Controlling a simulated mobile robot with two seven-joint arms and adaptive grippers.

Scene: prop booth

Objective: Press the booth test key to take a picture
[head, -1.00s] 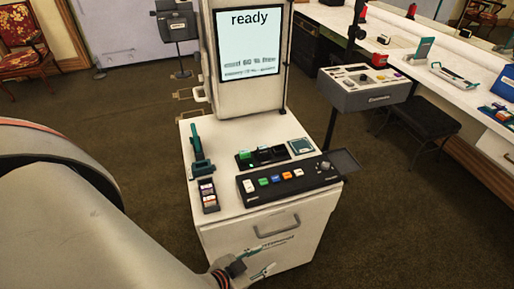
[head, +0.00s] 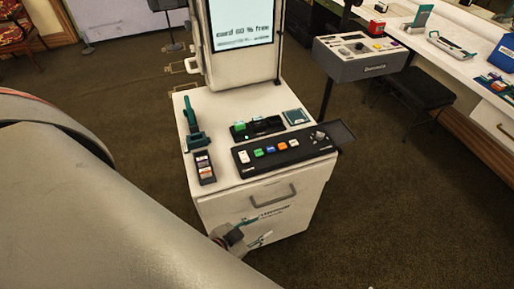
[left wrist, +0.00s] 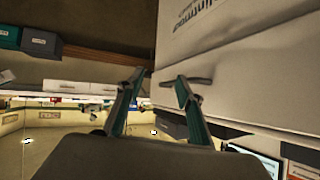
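My left gripper (head: 261,229) is open and empty, in front of the cabinet and below the key panel and drawer handle. In the left wrist view its fingers (left wrist: 159,82) stand apart beside the pale cabinet front. My right gripper is out of view.
The booth screen (head: 243,25) rises behind the panel, its top cut off. A teal-handled tool (head: 192,125), a card holder (head: 203,167) and a black tray (head: 258,127) share the cabinet top. A grey console (head: 362,65) stands right.

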